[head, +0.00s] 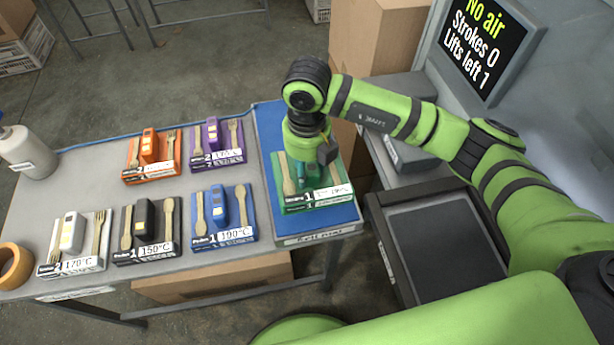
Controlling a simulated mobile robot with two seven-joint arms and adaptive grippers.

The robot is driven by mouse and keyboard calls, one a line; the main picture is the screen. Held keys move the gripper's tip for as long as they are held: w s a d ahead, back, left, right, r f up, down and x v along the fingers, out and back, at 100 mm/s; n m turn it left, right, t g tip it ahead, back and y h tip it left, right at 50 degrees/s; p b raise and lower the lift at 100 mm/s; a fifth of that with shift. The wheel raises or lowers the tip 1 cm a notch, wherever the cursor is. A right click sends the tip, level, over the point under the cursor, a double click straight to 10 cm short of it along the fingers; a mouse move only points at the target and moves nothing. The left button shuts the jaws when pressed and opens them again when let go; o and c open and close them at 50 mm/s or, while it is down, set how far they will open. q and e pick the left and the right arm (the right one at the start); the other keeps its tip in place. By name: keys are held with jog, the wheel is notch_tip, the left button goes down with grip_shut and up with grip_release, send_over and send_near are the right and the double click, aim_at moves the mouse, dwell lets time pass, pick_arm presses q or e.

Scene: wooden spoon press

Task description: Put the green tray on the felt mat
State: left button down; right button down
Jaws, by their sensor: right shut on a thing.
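The green tray (318,201) holds wooden pieces and a green-handled item, partly hidden under my right gripper. It is over the front part of the blue mat (264,122) at the table's right end, which looks like the felt mat. I cannot tell whether the tray touches the mat or hangs just above it. My right gripper (304,170) points down from above and is shut on the green tray; its fingertips are mostly hidden. My left gripper is not in view.
Orange (166,174), purple (234,164), blue (250,232), black (172,247) and white (98,265) trays stand left of the mat. A dark framed panel (440,255) and screen (484,45) are right.

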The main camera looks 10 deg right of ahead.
notch_tip(320, 180, down, 5)
jog(key=shift+f+p, duration=0.2)
jog(key=shift+p, duration=0.2)
jog(key=shift+f, duration=0.3)
jog(key=c, duration=0.7)
grip_release()
jog(key=shift+r, duration=0.15)
notch_tip(320, 180, up, 11)
jog(key=b, duration=0.2)
jog(key=shift+b, duration=0.3)
jog(key=shift+r, duration=0.5)
